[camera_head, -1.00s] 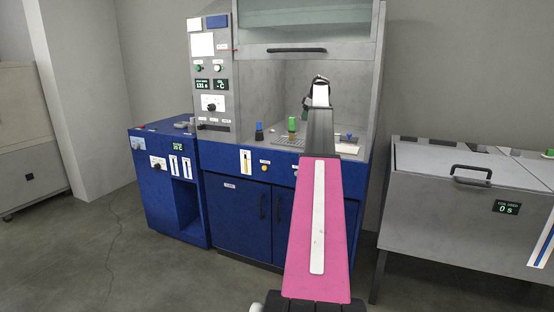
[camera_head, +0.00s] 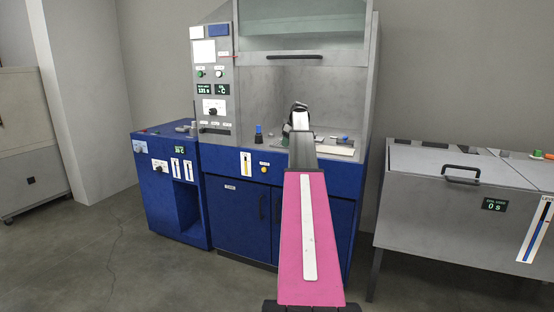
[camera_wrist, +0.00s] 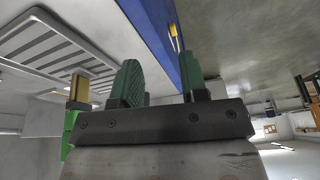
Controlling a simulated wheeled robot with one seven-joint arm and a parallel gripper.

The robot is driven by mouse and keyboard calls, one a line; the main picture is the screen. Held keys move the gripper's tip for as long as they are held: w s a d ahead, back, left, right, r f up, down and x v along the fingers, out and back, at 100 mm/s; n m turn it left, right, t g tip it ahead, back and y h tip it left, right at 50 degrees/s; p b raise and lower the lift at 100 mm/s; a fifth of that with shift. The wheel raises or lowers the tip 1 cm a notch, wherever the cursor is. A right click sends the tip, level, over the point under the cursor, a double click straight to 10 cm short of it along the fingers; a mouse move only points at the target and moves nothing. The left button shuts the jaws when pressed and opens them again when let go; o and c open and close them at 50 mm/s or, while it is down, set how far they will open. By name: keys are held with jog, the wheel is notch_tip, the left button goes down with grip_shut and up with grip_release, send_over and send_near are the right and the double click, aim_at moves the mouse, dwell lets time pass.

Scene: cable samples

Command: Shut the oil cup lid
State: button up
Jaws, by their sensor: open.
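My gripper (camera_wrist: 163,80) shows two green ribbed pads, held apart with nothing between them. In the head view my gripper (camera_head: 290,128) is mostly hidden behind my own wrist, over the front of the hood's worktop. A green and brass piece (camera_wrist: 75,108) stands beside the gripper in the wrist view, apart from the pads; my arm hides it in the head view. A blue-topped dark piece (camera_head: 258,134) stands upright on the worktop, left of the gripper. I cannot tell which piece is the oil cup, and no lid can be made out clearly.
A slotted grate (camera_wrist: 55,45) lies near the gripper. A blue cabinet (camera_head: 160,200) stands left, a lidded metal bath (camera_head: 440,215) right. The floor in front is clear.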

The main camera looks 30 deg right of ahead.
jog(key=s+a+f, duration=0.2)
jog(key=a+f, duration=0.4)
jog(key=a, duration=0.1)
jog(key=shift+s+m, duration=0.15)
jog(key=shift+m, duration=0.25)
jog(key=shift+f, duration=0.1)
